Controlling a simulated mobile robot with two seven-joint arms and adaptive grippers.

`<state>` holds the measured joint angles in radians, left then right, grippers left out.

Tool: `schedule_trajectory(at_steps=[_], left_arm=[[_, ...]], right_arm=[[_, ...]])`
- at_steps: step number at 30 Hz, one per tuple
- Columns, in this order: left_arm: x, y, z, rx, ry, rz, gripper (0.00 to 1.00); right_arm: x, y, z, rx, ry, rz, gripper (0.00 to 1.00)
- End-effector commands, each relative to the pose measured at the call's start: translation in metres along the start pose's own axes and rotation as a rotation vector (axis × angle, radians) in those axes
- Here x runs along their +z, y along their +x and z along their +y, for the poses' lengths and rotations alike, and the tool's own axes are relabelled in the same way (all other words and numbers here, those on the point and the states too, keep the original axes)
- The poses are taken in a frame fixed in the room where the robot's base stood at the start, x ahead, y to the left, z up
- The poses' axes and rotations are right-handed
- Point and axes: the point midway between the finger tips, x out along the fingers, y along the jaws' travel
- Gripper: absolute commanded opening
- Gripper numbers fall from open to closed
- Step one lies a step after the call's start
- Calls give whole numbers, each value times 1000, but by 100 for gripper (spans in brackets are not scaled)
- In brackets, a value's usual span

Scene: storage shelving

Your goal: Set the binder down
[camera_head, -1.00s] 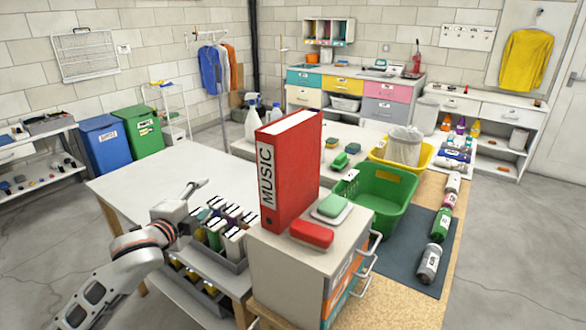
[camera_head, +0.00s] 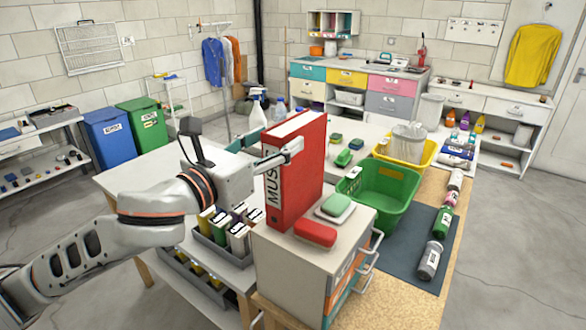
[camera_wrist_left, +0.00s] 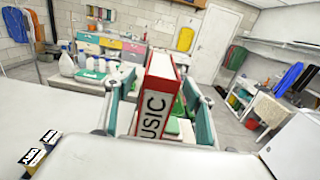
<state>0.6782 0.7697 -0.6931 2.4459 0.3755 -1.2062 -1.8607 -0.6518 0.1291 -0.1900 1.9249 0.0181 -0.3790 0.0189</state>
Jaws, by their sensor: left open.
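The red binder (camera_head: 298,185), with a white label reading MUSIC on its spine, stands upright on top of the small white drawer cabinet (camera_head: 284,262). My left gripper (camera_head: 278,140) is open at the binder's upper spine side, with one finger showing in front of it. In the left wrist view the binder (camera_wrist_left: 154,105) stands between the two open teal-lined fingers of the left gripper (camera_wrist_left: 152,92), spine towards me. A gap shows beside the binder on the left; contact on the right is unclear. My right gripper is not in view.
A red block (camera_head: 315,232) and a green-and-white block (camera_head: 336,206) lie beside the binder on the cabinet top. A green basket (camera_head: 385,190) stands to the right. A rack of labelled boxes (camera_head: 228,250) is left of the cabinet. The white table (camera_head: 130,180) has bare surface.

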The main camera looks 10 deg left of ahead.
Motion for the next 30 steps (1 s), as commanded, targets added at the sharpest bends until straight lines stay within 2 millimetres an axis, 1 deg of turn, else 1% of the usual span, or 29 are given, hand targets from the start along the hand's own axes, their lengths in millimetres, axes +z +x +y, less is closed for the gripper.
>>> schedule_trajectory(at_steps=[1, 4, 11, 18, 21, 24, 30], left_arm=[[-6, 0, -3, -7, 7, 12, 54], [-11, 7, -5, -11, 14, 20, 54], [-11, 30, -4, -12, 11, 21, 54], [-11, 63, -1, -11, 10, 19, 54], [-12, 73, -1, -11, 10, 19, 54], [-13, 77, 0, -11, 13, 19, 54], [-13, 77, -1, -11, 13, 19, 54]], right_arm=[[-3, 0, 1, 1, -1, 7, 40], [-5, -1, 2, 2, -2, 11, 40], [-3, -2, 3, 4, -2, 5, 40], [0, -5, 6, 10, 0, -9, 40], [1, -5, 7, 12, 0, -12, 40], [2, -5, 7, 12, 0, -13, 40], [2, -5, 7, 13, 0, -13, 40]])
